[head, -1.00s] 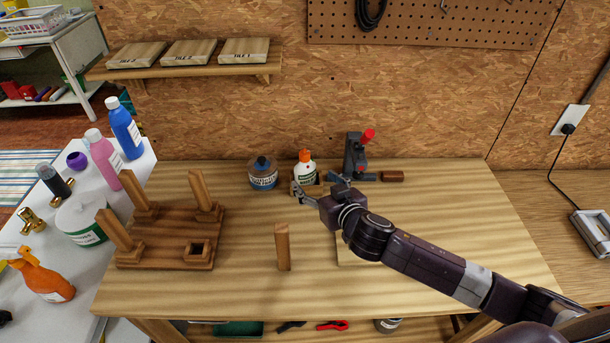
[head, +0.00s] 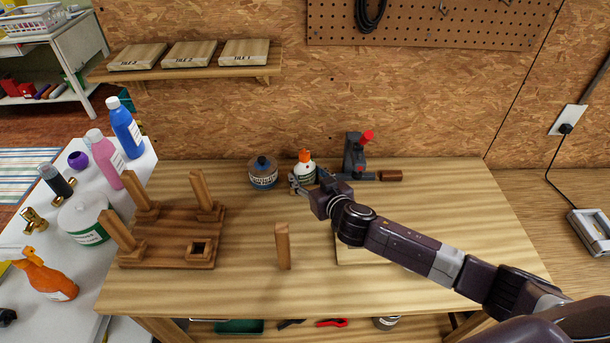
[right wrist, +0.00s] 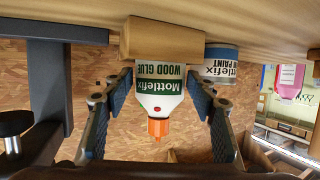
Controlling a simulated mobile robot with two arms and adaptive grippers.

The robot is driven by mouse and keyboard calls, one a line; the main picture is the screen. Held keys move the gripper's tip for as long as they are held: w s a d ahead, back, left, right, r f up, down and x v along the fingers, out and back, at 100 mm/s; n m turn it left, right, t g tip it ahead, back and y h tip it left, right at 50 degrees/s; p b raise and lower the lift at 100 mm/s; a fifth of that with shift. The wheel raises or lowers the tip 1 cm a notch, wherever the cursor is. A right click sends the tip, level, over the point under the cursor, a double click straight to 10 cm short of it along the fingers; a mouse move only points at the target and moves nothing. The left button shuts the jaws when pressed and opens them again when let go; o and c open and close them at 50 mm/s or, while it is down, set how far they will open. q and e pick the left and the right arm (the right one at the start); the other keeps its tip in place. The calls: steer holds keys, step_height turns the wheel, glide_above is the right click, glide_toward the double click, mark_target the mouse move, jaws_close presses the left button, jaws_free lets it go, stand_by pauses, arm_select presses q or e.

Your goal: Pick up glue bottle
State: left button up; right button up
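The glue bottle (head: 304,168) is white with a green band and an orange cap. It stands upright near the back of the workbench. In the right wrist view, which is upside down, the bottle (right wrist: 160,92) is labelled wood glue, and a wooden block (right wrist: 162,40) hides its bottom part. My right gripper (head: 308,181) is in front of the bottle, just short of it in the head view. In the wrist view its open fingers (right wrist: 160,100) lie on either side of the bottle, with gaps on both sides. My left gripper is not in view.
A dark clamp-like tool with a red knob (head: 355,158) is to the right. A wooden post (head: 283,247) stands at the front, and a wooden frame with upright legs (head: 170,240) lies to the left.

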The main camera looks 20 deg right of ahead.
steer(key=c, duration=0.7)
steer(key=shift+r, duration=0.1)
steer(key=shift+w+r, duration=0.2)
steer(key=shift+r, duration=0.3)
steer(key=r, duration=0.9)
steer(key=r+b, duration=0.1)
steer(key=r, duration=0.8)
steer(key=shift+s+r, duration=0.2)
steer(key=shift+r, duration=0.05)
steer(key=shift+c, duration=0.6)
step_height(320, 180, up, 7)
steer(key=p, duration=0.7)
glide_above(308, 174)
steer(key=shift+f+b, duration=0.3)
steer(key=shift+b, duration=0.05)
